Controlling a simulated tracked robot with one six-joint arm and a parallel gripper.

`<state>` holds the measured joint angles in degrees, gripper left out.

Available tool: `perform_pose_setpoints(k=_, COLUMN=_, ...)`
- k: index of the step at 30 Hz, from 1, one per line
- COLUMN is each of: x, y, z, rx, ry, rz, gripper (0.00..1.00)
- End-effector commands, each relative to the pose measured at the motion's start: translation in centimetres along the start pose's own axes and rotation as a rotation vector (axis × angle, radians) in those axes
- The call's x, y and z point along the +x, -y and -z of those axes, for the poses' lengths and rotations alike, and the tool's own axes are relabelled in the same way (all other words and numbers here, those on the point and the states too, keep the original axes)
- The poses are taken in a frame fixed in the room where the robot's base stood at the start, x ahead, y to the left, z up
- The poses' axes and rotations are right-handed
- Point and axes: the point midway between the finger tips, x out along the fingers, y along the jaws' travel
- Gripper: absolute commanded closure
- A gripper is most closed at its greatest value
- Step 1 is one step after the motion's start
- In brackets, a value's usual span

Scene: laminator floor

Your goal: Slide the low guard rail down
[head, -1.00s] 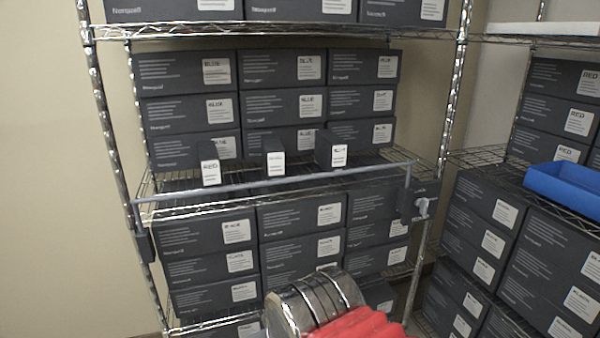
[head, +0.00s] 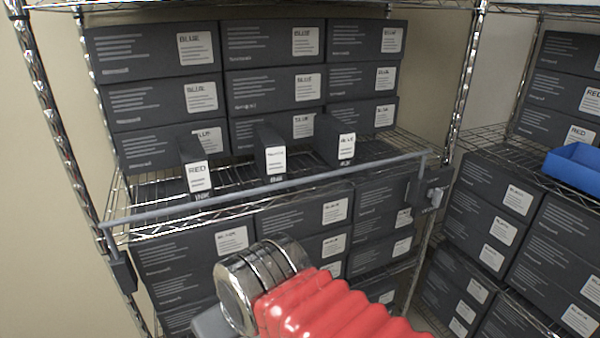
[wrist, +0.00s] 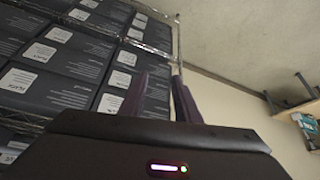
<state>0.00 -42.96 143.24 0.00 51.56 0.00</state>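The low guard rail (head: 240,193) is a thin grey bar across the front of the middle wire shelf. It runs a little above the shelf's front edge and ends at a dark bracket (head: 428,190) on the right and another (head: 122,272) on the left. In the wrist view, the two dark fingers of my gripper (wrist: 167,72) point up toward shelved boxes and a post. The rail cannot be made out there. My gripper's fingers are not visible in the head view.
Three narrow dark boxes (head: 270,155) stand behind the rail, before stacked BLUE boxes (head: 275,90). More boxes (head: 185,255) fill the shelf below. A blue bin (head: 575,170) sits on the right-hand rack. Chrome posts (head: 465,90) flank the shelf. Bare wall lies at left.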

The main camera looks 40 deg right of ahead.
Motion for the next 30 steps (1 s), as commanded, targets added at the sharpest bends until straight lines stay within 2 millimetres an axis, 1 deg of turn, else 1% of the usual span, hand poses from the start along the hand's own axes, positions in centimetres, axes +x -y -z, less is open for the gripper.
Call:
perform_pose_setpoints(k=19, x=0.1, y=-0.2, z=0.1, rx=0.023, ry=0.015, rz=0.006, gripper=0.71)
perform_pose_setpoints(k=24, x=0.8, y=-0.6, z=0.1, rx=0.107, ry=0.069, rz=0.031, gripper=0.71)
perform_pose_setpoints(k=30, x=1.9, y=-2.2, z=0.6, rx=0.269, ry=0.146, rz=0.097, gripper=0.71)
